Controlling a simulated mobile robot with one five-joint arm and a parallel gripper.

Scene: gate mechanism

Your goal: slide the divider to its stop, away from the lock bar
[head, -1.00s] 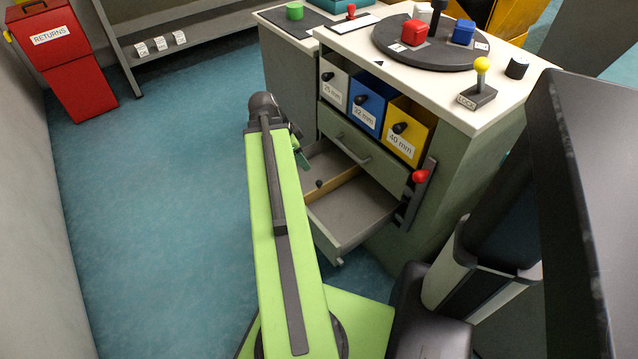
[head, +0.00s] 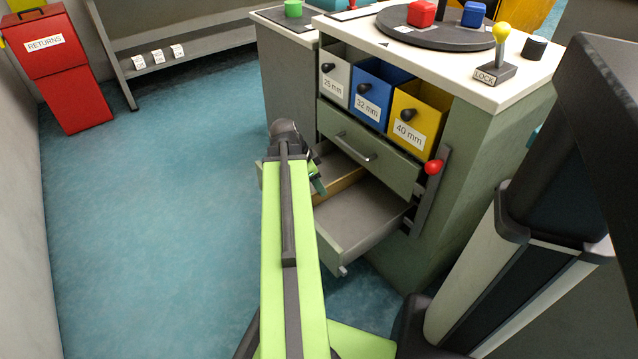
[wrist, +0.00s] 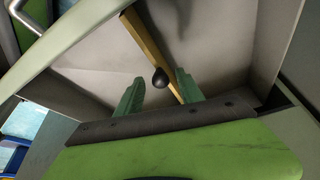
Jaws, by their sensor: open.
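The divider (head: 342,184) is a tan wooden strip standing across the inside of the open lower drawer (head: 352,216). My arm hides part of it in the head view. In the wrist view the divider (wrist: 152,50) runs diagonally and carries a round dark knob (wrist: 160,79). My gripper (wrist: 160,86) is open, with its green fingers on either side of the knob; I cannot tell whether they touch it. In the head view a finger of my gripper (head: 318,184) shows at the drawer's left. The dark lock bar (head: 431,195) with a red ball stands upright at the cabinet's right edge.
A closed green drawer (head: 368,150) with a bar handle is just above the open one. Labelled bins (head: 408,122) sit over it. A yellow-knobbed LOCK lever (head: 497,65) stands on the top. The floor (head: 160,200) to the left is clear.

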